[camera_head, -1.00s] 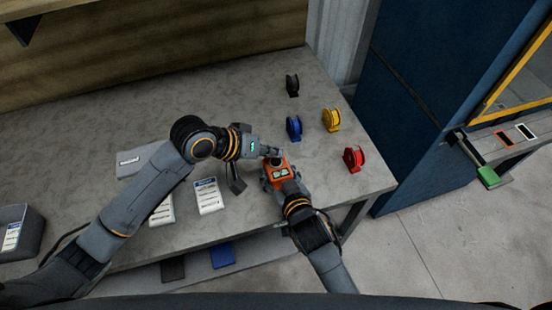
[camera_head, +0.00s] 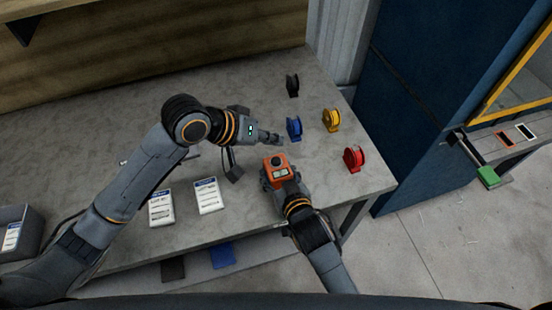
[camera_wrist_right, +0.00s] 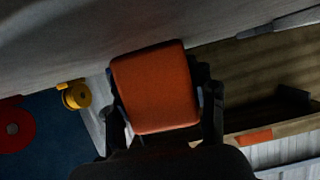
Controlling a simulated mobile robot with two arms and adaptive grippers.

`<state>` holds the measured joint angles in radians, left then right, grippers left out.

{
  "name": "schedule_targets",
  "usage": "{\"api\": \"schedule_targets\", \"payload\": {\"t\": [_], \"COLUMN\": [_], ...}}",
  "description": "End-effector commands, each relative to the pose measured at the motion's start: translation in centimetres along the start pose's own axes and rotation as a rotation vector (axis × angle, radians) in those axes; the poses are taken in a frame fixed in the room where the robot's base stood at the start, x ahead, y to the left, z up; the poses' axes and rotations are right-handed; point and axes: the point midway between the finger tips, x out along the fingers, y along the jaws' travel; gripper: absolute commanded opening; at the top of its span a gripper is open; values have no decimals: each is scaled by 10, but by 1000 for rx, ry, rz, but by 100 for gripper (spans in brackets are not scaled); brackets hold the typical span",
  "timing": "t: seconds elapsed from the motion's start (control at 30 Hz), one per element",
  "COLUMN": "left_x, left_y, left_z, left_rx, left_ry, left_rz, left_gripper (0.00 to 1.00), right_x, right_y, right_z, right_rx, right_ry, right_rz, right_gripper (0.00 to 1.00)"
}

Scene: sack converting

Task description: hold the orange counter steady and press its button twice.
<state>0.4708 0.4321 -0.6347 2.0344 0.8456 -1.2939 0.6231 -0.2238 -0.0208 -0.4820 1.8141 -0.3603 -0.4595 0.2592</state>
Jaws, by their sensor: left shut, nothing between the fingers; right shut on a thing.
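The orange counter (camera_head: 268,163) stands on the grey table near its front edge. Its dark button (camera_head: 276,160) and a small display (camera_head: 281,173) face up. My right gripper (camera_head: 277,179) is shut on the counter, with a finger on each side. In the right wrist view the orange face of the counter (camera_wrist_right: 155,88) sits between the dark fingers of my right gripper (camera_wrist_right: 165,115). My left gripper (camera_head: 276,139) is shut and empty, above and behind the counter, apart from its button and close to the blue reel in the picture.
Black (camera_head: 292,85), blue (camera_head: 294,127), yellow (camera_head: 331,119) and red (camera_head: 354,158) reels stand on the table behind and right of the counter. Two white labelled cards (camera_head: 208,196) lie to its left. A grey bin (camera_head: 30,222) is at far left.

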Motion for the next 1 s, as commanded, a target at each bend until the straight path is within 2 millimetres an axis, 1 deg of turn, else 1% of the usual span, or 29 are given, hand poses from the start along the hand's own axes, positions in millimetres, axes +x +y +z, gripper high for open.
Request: {"api": "schedule_targets", "payload": {"t": [0.13,0.17,0.2,0.23,0.3,0.6,0.73,0.87,1.0], "left_x": [0,0,0,0,0,0,0,0,0], "left_y": [0,0,0,0,0,0,0,0,0], "left_z": [0,0,0,0,0,0,0,0,0], "left_rx": [0,0,0,0,0,0,0,0,0], "left_ry": [0,0,0,0,0,0,0,0,0], "left_rz": [0,0,0,0,0,0,0,0,0], "left_gripper": [0,0,0,0,0,0,0,0,0], "right_x": [0,0,0,0,0,0,-8,-28,-60], "right_y": [0,0,0,0,0,0,0,0,0], "right_z": [1,1,1,1,1,0,1,2,2], "right_rx": [0,0,0,0,0,0,0,0,1], "right_ry": [-2,-2,-2,-2,-1,0,-2,-3,-3], "right_rz": [0,0,0,0,0,0,0,0,-1], "right_gripper": [19,58,66,72,82,82,82,82,82]}}
